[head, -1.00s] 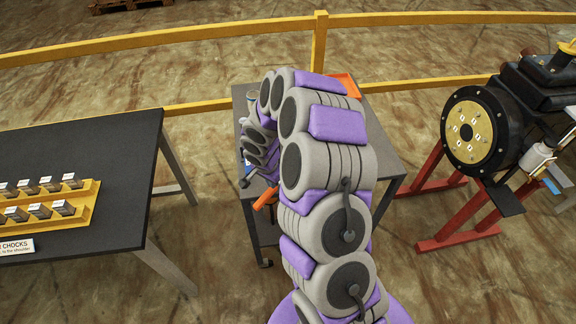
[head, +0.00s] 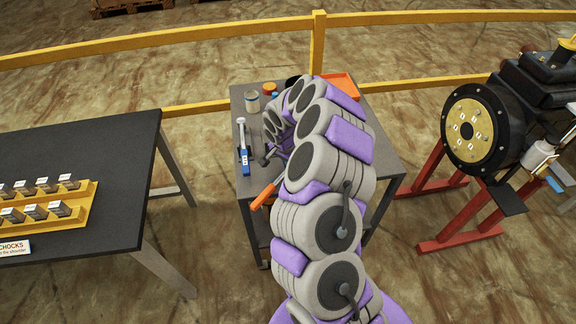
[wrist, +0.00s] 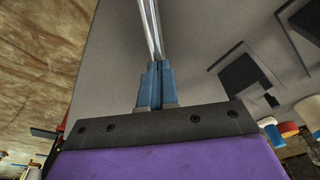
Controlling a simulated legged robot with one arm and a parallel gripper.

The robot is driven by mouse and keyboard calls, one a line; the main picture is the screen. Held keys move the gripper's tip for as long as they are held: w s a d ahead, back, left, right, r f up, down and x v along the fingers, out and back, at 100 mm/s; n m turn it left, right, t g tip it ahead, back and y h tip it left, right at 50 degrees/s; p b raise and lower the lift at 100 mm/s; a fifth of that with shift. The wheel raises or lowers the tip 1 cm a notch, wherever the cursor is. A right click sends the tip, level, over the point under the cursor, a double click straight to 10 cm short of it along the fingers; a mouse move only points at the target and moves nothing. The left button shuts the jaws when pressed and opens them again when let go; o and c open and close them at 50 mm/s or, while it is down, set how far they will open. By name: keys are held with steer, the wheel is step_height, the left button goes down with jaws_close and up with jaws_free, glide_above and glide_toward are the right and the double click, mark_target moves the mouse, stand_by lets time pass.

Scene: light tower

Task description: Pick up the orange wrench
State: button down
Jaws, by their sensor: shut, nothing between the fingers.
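An orange handle (head: 263,196), probably the orange wrench, juts out at the near left part of the grey table. The rest of it is hidden behind my arm in the head view, and I cannot make it out in the wrist view. My gripper (wrist: 152,25) shows in the wrist view with its two slim metal fingers together and nothing between them. In the head view my arm curls over the table and hides the fingers, so their gap to the orange handle cannot be told.
A blue-handled tool (head: 243,150) lies on the grey table (head: 385,165) at left. A black table (head: 90,170) stands left, a flanged machine (head: 478,130) right, and a yellow rail (head: 319,45) behind.

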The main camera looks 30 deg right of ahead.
mark_target(284, 172)
steer(key=shift+s+a+f, duration=0.3)
steer(key=shift+a+f, duration=0.15)
steer(key=shift+s, duration=0.1)
steer(key=shift+f, duration=0.1)
steer(key=shift+s+a+f, duration=0.15)
steer(key=shift+s+a, duration=0.05)
steer(key=shift+s, duration=0.15)
steer(key=shift+s+a+f, duration=0.1)
steer(key=shift+s+a, duration=0.15)
steer(key=shift+a, duration=0.4)
steer(key=shift+w+d+r, duration=0.2)
steer(key=shift+d+r, duration=0.05)
steer(key=shift+r, duration=0.2)
steer(key=shift+w+r, duration=0.2)
steer(key=shift+r, duration=0.1)
